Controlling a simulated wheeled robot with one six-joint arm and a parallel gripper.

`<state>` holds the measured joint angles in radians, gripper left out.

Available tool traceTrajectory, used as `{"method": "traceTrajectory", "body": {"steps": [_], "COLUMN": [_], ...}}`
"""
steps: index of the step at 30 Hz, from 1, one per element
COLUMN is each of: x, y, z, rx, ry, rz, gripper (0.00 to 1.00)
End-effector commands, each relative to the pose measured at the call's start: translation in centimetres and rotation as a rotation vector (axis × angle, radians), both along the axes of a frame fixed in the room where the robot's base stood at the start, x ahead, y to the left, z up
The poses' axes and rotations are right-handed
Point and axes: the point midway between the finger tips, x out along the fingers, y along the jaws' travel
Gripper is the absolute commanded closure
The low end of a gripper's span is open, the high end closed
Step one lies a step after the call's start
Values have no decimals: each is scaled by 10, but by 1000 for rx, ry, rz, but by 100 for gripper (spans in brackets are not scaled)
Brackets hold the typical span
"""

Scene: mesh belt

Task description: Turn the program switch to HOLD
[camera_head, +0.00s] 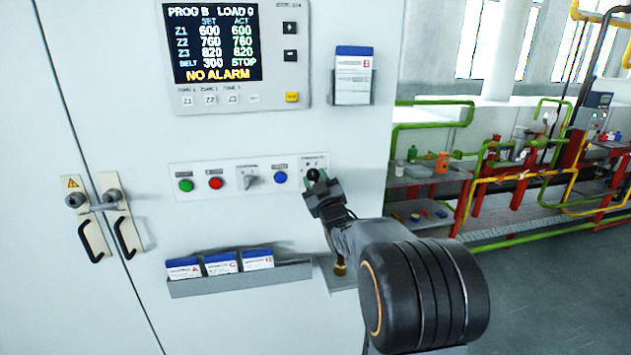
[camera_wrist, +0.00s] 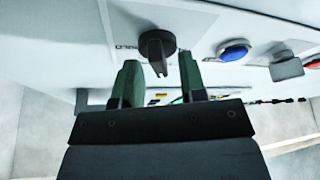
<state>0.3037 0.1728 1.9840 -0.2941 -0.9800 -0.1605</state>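The program switch (camera_head: 313,174) is a round black knob at the right end of the control strip in the head view. The wrist view shows the knob (camera_wrist: 156,44) with its lever-like grip pointing down in the picture; a label beside it is only partly readable. My gripper (camera_head: 316,186) is at the switch and covers part of it in the head view. In the wrist view my gripper (camera_wrist: 161,68) is open, its two green fingers apart with the lever's end between or just ahead of their tips. I cannot tell whether they touch it.
The strip also has a green button (camera_head: 186,185), a red button (camera_head: 216,183), a grey selector (camera_head: 251,180) and a blue button (camera_head: 280,177). The display (camera_head: 215,45) reads PROG B, STOP, NO ALARM. A card tray (camera_head: 240,279) juts out below, a card holder (camera_head: 352,88) above.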

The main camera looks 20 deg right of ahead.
Motion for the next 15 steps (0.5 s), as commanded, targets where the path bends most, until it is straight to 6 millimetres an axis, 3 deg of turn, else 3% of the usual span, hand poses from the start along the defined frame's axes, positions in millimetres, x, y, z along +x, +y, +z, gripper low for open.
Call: {"method": "traceTrajectory", "body": {"steps": [2,13,15], "x": [0,0,0], "y": [0,0,0], "z": [0,0,0], "rx": [0,0,0], "ry": [0,0,0], "rz": [0,0,0], "gripper": [65,100,100]}}
